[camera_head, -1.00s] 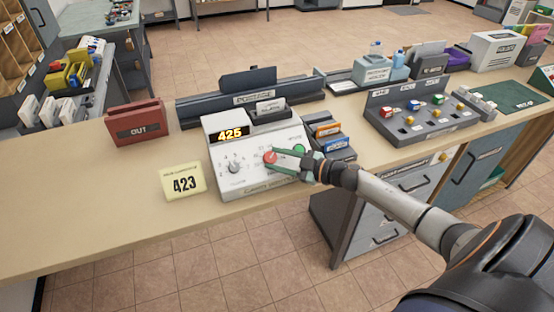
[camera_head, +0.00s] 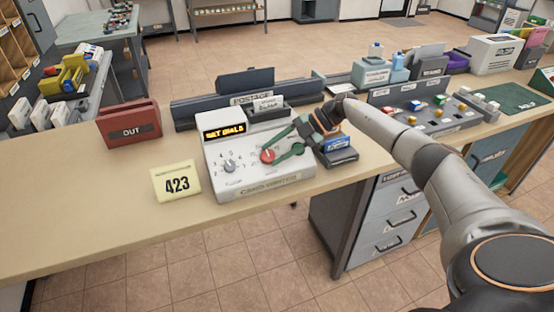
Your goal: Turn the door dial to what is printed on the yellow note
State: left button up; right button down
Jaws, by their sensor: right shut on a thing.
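The yellow note (camera_head: 177,182) stands on the counter left of a white console and reads 423. The console (camera_head: 262,187) has a dark display (camera_head: 225,131) with amber text that looks like SET DIALS. A grey dial (camera_head: 230,166) with numbers around it sits on the console's left. A red knob (camera_head: 267,157) sits to its right. My right gripper (camera_head: 272,153) reaches in from the right, its green fingers on either side of the red knob and shut on it. The labels by the dials are too small to read. My left gripper is not in view.
A red OUT tray (camera_head: 129,126) stands left of the console. A grey postage unit (camera_head: 248,98) stands behind it. A blue-labelled box (camera_head: 338,145) is close to the right, beside my arm. The counter's front left (camera_head: 70,220) is clear.

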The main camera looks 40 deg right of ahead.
jog(key=shift+w+a+r+n+g+h+b, duration=0.1)
jog(key=shift+n+g+h+b, duration=0.1)
jog(key=shift+n+g+b, duration=0.45)
jog(key=shift+w+n+g+h+b, duration=0.1)
jog(key=shift+n+g+h+b, duration=0.1)
jog(key=shift+n+g+b, duration=0.4)
jog(key=shift+c, duration=1.8)
grip_release()
jog(key=shift+r, duration=0.15)
